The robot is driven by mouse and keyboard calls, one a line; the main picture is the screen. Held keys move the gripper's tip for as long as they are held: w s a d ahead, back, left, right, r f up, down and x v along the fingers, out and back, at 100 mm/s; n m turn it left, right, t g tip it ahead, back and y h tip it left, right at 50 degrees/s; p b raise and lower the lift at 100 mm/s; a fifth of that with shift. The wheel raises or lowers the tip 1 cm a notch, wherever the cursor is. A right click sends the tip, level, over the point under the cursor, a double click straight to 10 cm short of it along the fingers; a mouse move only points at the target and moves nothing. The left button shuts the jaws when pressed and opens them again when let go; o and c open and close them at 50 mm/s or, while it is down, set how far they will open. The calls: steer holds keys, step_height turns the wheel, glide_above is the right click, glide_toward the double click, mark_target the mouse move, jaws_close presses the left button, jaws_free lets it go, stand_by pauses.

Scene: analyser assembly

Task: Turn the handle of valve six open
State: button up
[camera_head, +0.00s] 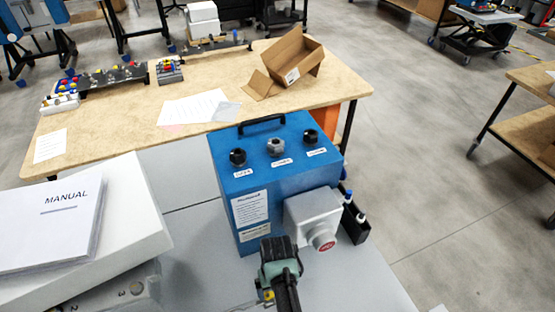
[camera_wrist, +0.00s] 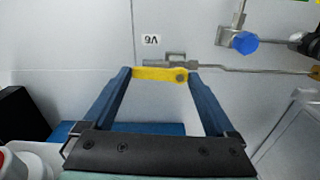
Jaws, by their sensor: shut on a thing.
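In the wrist view, the yellow handle (camera_wrist: 150,74) of valve six lies crosswise between the two blue fingers of my gripper (camera_wrist: 160,76). The fingertips are closed on its two ends, with a round grey bolt near its right end. The label (camera_wrist: 151,40), upside down in this view, reads V6 on the pale panel just above the handle. The grey valve body (camera_wrist: 174,60) sits right behind the handle, with a thin metal pipe running right from it. In the head view my gripper (camera_head: 279,250) is seen from behind, and the valve is not visible there.
In the wrist view, a blue valve knob (camera_wrist: 243,42) on a metal fitting is to the upper right. In the head view, a blue box (camera_head: 268,183) with black knobs and a grey box (camera_head: 312,215) with a red button stand beyond my gripper. A manual (camera_head: 50,225) lies left.

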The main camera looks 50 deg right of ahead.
steer(key=shift+w+n, duration=0.1)
steer(key=shift+n, duration=0.5)
steer(key=o, duration=1)
steer(key=shift+o, duration=0.2)
steer(key=shift+r, duration=0.1)
step_height(320, 180, up, 13)
steer(key=shift+b, duration=0.4)
steer(key=shift+w, duration=0.1)
